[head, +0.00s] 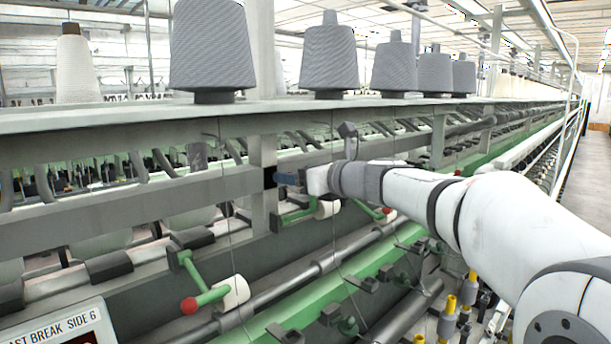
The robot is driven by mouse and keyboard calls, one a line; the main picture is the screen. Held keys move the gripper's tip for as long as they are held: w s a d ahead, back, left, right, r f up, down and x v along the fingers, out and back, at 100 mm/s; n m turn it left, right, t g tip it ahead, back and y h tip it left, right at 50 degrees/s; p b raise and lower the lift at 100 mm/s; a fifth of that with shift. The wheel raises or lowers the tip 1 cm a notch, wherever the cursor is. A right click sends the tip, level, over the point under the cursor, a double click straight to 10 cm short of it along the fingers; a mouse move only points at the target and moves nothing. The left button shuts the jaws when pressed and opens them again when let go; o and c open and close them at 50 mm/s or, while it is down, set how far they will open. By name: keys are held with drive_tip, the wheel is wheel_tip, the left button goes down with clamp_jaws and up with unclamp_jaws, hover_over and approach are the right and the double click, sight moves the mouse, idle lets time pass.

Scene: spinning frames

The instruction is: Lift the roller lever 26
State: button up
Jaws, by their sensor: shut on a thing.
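My gripper (277,178) is at the grey upright post, its dark fingertips small and partly lost against it. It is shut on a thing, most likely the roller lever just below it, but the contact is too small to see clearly. This green roller lever (296,216) has a white roller (327,209) at its right end. A second green roller lever (212,296), with a red knob and white roller, hangs lower left. A third lever's red knob (387,211) shows to the right, below my arm. No lever number is readable.
The spinning frame's grey rail (130,205) runs across behind my gripper. Large grey yarn cones (328,60) stand on the shelf above. Thin vertical rods or threads cross in front of the levers. A sign (65,330) is at lower left. A walkway (590,180) lies far right.

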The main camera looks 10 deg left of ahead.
drive_tip(key=o, duration=1.3)
drive_tip(key=shift+a, duration=0.1)
drive_tip(key=b+v, duration=0.2)
drive_tip(key=v, duration=0.6)
drive_tip(key=shift+r, duration=0.1)
drive_tip(key=s+d+f+n+g+h, duration=0.2)
drive_tip(key=s+d+f+n+h, duration=0.2)
drive_tip(key=s+d+f+n, duration=0.3)
drive_tip(key=s+d+f+n+g+h, duration=0.2)
drive_tip(key=s+d+f+n+h, duration=0.3)
drive_tip(key=f, duration=0.9)
drive_tip(key=s+d+f+n+g+h+b, duration=0.1)
drive_tip(key=s+d+f+n+h, duration=0.3)
drive_tip(key=s+d+f+n, duration=0.6)
drive_tip(key=shift+s+d+f+n+g+h, duration=0.1)
drive_tip(key=shift+s+f+n+g, duration=0.1)
drive_tip(key=shift+s+n, duration=0.45)
drive_tip(key=shift+s+d+f+n+g+h, duration=0.1)
drive_tip(key=shift+s+f+n+g, duration=0.2)
drive_tip(key=shift+s, duration=0.6)
drive_tip(key=shift+s+d+n+g+h, duration=0.1)
drive_tip(key=shift+s+n, duration=0.45)
drive_tip(key=shift+s, duration=0.25)
